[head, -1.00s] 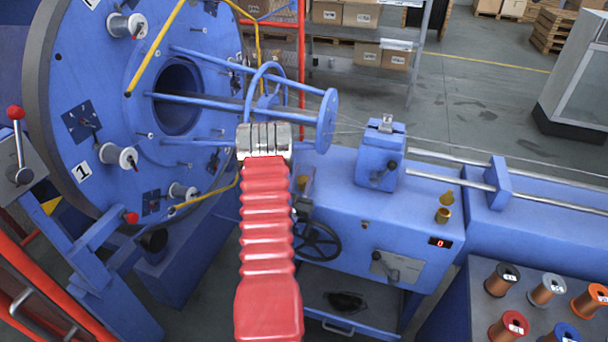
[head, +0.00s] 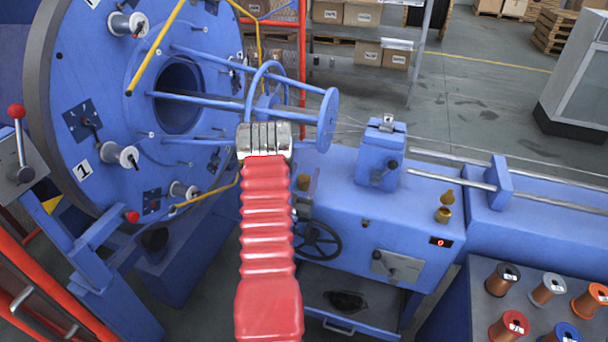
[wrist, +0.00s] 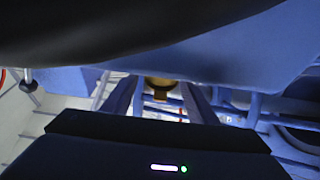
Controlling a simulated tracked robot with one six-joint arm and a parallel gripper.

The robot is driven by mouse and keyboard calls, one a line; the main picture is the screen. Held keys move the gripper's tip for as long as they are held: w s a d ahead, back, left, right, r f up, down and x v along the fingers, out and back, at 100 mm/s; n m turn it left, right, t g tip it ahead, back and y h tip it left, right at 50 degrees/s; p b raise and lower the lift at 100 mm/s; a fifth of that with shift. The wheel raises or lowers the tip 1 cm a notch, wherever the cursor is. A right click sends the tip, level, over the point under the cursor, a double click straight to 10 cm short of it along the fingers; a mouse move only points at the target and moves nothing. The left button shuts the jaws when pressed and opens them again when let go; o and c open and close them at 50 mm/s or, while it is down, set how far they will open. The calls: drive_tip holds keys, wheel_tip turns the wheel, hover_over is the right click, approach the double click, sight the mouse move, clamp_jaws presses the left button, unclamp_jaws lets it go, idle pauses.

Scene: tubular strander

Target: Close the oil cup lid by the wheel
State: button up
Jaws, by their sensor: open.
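A black handwheel (head: 316,238) is on the front of the blue machine bed. A brass oil cup (head: 303,183) stands on the bed above it, partly hidden by my red-sleeved arm, so its lid is unclear. In the wrist view, a brass round part (wrist: 160,82), apparently the cup, shows beyond my gripper (wrist: 160,97). The two blurred fingers stand apart on either side of it, open and with nothing visibly held. In the head view my arm covers the gripper. I cannot tell whether the fingers touch the cup.
A second brass cup (head: 444,212) stands further right on the bed. A blue block (head: 380,158) with a black knob stands between the cups. The large blue disc (head: 100,120) with spools is at left, and blue rods reach right from it. Copper spools (head: 503,280) stand at lower right.

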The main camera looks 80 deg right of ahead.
drive_tip(key=v, duration=1.1)
drive_tip(key=shift+a, duration=0.35)
drive_tip(key=shift+w+f, duration=0.1)
drive_tip(key=shift+w, duration=0.1)
drive_tip(key=w+a+r+t, duration=0.1)
drive_tip(key=w+a+r, duration=0.3)
drive_tip(key=r, duration=0.1)
drive_tip(key=s+a+f+y, duration=0.1)
drive_tip(key=a, duration=0.1)
drive_tip(key=s+a+f+y, duration=0.1)
drive_tip(key=s+f+y, duration=0.1)
drive_tip(key=shift+s+a+g, duration=0.3)
drive_tip(key=shift+a+g, duration=0.1)
drive_tip(key=shift+d, duration=0.1)
drive_tip(key=d, duration=0.9)
drive_tip(key=s+d, duration=0.1)
drive_tip(key=d, duration=0.3)
drive_tip(key=shift+s+d, duration=0.1)
drive_tip(key=shift+d, duration=0.2)
